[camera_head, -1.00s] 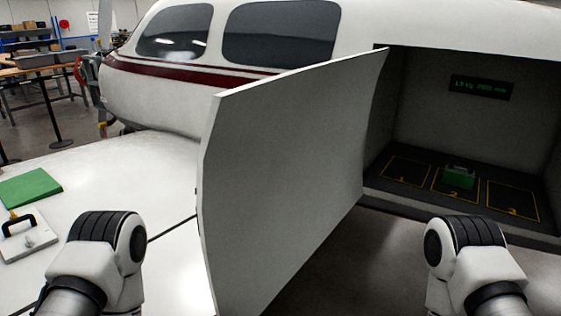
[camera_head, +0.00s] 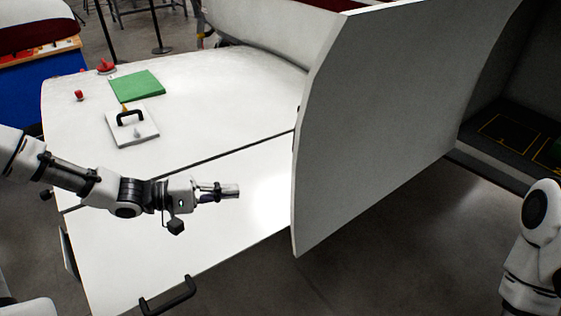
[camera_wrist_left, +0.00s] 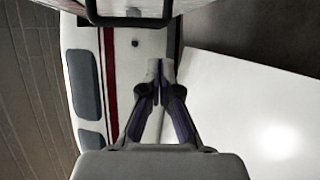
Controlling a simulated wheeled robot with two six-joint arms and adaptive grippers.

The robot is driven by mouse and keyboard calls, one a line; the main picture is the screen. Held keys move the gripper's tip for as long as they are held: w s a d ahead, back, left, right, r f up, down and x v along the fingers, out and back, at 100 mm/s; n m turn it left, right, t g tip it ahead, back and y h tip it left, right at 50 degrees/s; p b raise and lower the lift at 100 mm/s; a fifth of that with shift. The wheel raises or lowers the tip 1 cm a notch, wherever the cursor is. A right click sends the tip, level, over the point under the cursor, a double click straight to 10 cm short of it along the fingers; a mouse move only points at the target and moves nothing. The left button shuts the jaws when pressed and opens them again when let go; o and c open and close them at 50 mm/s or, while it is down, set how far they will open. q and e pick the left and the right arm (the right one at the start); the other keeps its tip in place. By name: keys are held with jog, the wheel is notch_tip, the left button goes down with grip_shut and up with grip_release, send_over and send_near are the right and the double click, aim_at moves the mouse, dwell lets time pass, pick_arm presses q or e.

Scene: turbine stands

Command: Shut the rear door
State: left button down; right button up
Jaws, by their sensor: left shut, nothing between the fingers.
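The rear door (camera_head: 385,110) is a large white panel standing wide open, hinged beside the dark compartment opening at the right. My left gripper (camera_head: 232,190) is shut and empty, over the white wing to the left of the door and apart from the door's free edge. In the left wrist view its fingers (camera_wrist_left: 160,75) are together, with the white fuselage with a red stripe (camera_wrist_left: 90,75) behind them. My right arm shows at the right edge of the head view, but its gripper is out of the picture.
On the wing (camera_head: 200,110) lie a green mat (camera_head: 137,86), a white plate with a black handle (camera_head: 132,126) and small red items (camera_head: 106,66). A black handle (camera_head: 168,297) is at the wing's near edge.

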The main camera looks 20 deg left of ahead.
pick_arm(q)
notch_tip(320, 180, up, 6)
jog(key=w+a+t, duration=0.1)
jog(key=a+t, duration=0.1)
jog(key=s+d+x, duration=0.1)
jog(key=x, duration=1.2)
jog(key=shift+s+d+r+h+b, duration=0.3)
jog(key=shift+d+r+h+b, duration=0.1)
jog(key=shift+r, duration=0.2)
